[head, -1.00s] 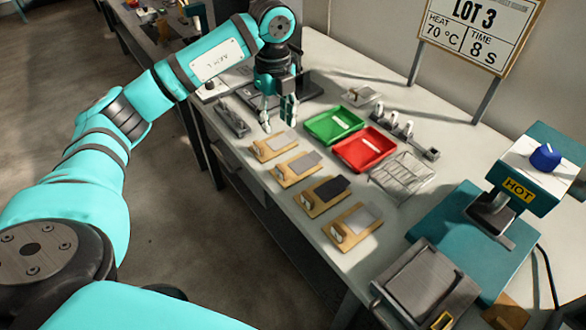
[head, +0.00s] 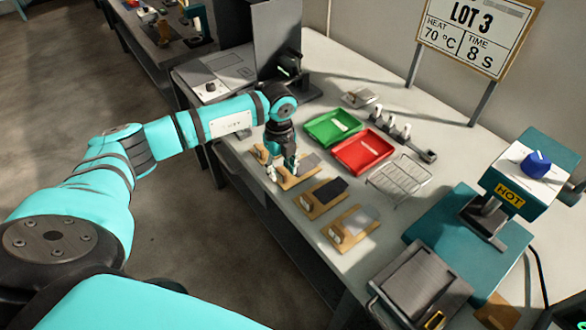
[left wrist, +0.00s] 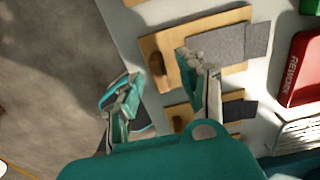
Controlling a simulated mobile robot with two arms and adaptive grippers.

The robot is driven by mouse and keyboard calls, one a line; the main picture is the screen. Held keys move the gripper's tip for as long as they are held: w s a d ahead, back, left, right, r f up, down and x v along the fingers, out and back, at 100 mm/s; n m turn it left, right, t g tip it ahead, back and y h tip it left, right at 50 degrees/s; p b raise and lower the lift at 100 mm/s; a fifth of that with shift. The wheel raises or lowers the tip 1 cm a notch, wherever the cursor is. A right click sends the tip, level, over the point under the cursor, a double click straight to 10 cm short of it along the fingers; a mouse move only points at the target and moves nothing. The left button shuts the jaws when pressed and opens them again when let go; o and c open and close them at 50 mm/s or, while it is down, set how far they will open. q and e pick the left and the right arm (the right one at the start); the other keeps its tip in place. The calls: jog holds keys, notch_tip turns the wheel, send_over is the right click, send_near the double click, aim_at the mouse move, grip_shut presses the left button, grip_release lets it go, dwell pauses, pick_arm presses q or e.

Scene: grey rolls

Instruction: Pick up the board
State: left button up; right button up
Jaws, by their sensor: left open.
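Several tan wooden boards lie in a row along the table's front edge, each with a knob and a flat patch. My left gripper (head: 282,171) is open and empty, just above the second board (head: 290,183), which has a grey patch. In the left wrist view this board (left wrist: 182,40) lies beyond my open fingers (left wrist: 167,97). The first board (head: 260,154) is partly hidden by my arm. The third board (head: 316,204) has a dark patch, and the fourth board (head: 345,235) a light grey one. My right gripper is out of view.
A green tray (head: 315,136) and a red tray (head: 350,166) lie behind the boards, with a wire rack (head: 400,177) to their right. A teal press marked HOT (head: 510,195) stands at the right. A grey plate device (head: 420,285) is at the front right.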

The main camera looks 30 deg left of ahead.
pick_arm(q)
jog(key=shift+f, duration=0.85)
jog(key=shift+c, duration=0.5)
grip_shut()
jog(key=shift+r, duration=0.15)
